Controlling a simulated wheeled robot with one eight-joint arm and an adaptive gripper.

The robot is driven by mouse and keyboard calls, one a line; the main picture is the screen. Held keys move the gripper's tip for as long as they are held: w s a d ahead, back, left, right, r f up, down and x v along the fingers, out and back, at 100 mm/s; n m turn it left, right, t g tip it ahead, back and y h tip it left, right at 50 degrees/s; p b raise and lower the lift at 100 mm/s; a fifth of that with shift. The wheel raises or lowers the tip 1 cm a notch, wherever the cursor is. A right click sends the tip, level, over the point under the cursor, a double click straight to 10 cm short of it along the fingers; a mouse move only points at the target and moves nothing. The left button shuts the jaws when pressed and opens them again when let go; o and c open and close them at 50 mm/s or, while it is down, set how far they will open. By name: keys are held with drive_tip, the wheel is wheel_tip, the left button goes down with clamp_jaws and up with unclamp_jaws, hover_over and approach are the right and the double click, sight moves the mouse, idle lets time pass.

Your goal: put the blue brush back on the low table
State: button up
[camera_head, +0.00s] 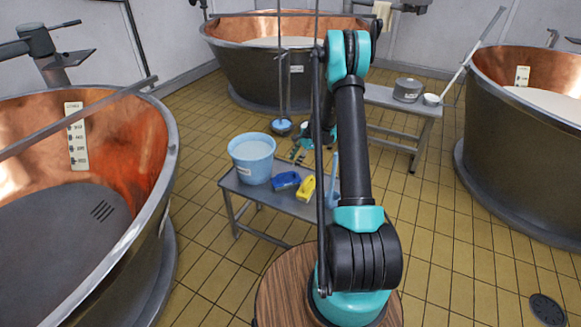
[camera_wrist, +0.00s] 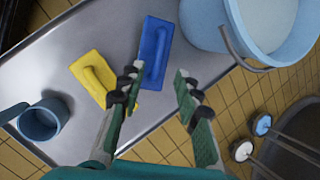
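The blue brush (camera_head: 286,180) lies on the low metal table (camera_head: 268,200), between the bucket and a yellow brush. The wrist view also shows the blue brush (camera_wrist: 156,45) flat on the table (camera_wrist: 108,38), near the edge. My gripper (camera_wrist: 160,76) is open, with nothing between its fingers. Its left fingertip overlaps the brush's near end in that view; I cannot tell if they touch. In the head view my gripper (camera_head: 299,153) is partly hidden behind my arm, above the table's far side.
Other vats flank the tiled floor. A second bench (camera_head: 392,101) holds a pot.

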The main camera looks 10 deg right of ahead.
drive_tip(key=s+a+r+n+t+h, duration=0.15)
drive_tip(key=s+r+n, duration=0.65)
drive_tip(key=s+r, duration=1.05)
drive_tip(key=s+d+n+t+h, duration=0.1)
drive_tip(key=s+n+h, duration=0.2)
drive_tip(key=s, duration=1.8)
drive_tip(key=n, duration=0.4)
drive_tip(key=shift+s+d+r+n, duration=0.2)
drive_tip(key=shift+s+d+n, duration=0.05)
drive_tip(key=shift+s+n, duration=0.15)
